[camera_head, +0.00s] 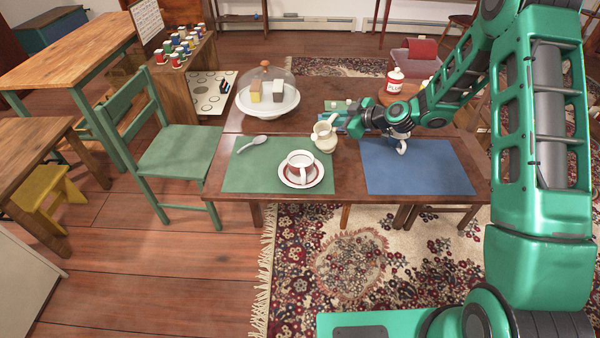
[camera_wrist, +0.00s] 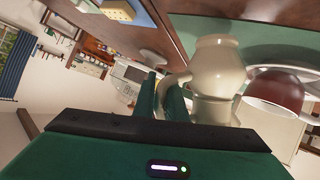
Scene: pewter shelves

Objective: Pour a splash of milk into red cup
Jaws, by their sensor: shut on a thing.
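A cream-coloured jug (camera_head: 324,134) stands upright over the right edge of the green mat; I cannot tell whether its base touches the table. My gripper (camera_head: 347,122) reaches it from the right and is shut on its handle. The wrist view is upside down and shows the jug (camera_wrist: 217,68) beside my fingers (camera_wrist: 163,92). The red cup (camera_head: 300,171), with a white rim, sits on a white saucer (camera_head: 314,182) on the green mat, in front of and left of the jug. The red cup (camera_wrist: 275,92) also shows in the wrist view. Any milk inside the jug is hidden.
A spoon (camera_head: 259,141) lies on the green mat (camera_head: 240,178). A glass-domed cake stand (camera_head: 268,105) stands behind. A blue mat (camera_head: 420,172) with a white object (camera_head: 402,147) lies right, beneath my arm. A white-and-red bottle (camera_head: 395,80) stands behind my arm.

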